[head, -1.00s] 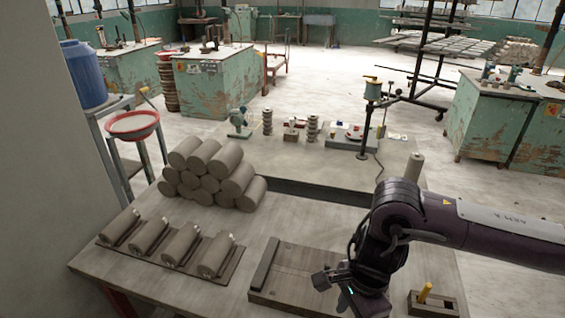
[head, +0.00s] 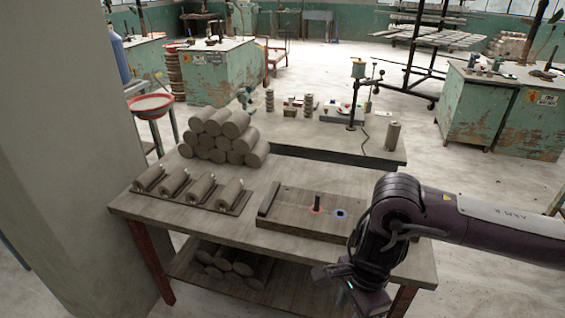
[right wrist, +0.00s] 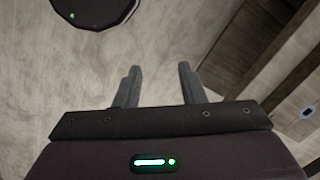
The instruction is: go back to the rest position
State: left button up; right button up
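My right gripper (head: 340,285) hangs at the front edge of the wooden table (head: 150,208). In the right wrist view its two fingers (right wrist: 160,82) are apart with nothing between them, so it is open. My left gripper is in neither view. A dark wooden board (head: 283,225) with a raised bar lies on the table behind my right gripper.
Several clay rolls (head: 235,125) are stacked at the table's back left. Several more (head: 200,190) lie on a rack in front of them. A lower shelf (head: 190,265) holds more rolls. One clay cylinder (head: 392,136) stands at the back right. A wall rises on the left.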

jog(key=w+a+f+m+t+y, duration=0.1)
jog(key=w+a+f+m+y, duration=0.3)
jog(key=a+m, duration=0.4)
jog(key=w+a+f+m+t+y, duration=0.1)
jog(key=w+a+f+m+y, duration=0.25)
jog(key=w+a+m, duration=0.3)
jog(key=w+d+f+m+t, duration=0.1)
jog(key=d+f+m+t, duration=0.15)
jog(key=f+m, duration=0.7)
jog(key=w+d+f+m+t, duration=0.2)
jog(key=d+f+m, duration=0.1)
jog(key=f+m, duration=0.6)
jog(key=s+d+f+m+h, duration=0.3)
jog(key=s+d+f+m, duration=0.2)
jog(key=s+f+m, duration=0.3)
jog(key=s+d+f+m+h, duration=0.2)
jog(key=s+d+f+m, duration=0.4)
jog(key=f, duration=0.4)
jog(key=s+d+f+m+g+h, duration=0.1)
jog(key=s+d+f+m, duration=0.1)
jog(key=s, duration=0.8)
jog(key=s+d+f+m+g+h, duration=0.1)
jog(key=s+d+f+m+g, duration=0.1)
jog(key=s, duration=0.8)
jog(key=s+d+f+m+g+h, duration=0.2)
jog(key=s+d+f+m, duration=0.2)
jog(key=s, duration=0.6)
jog(key=shift+f, duration=0.95)
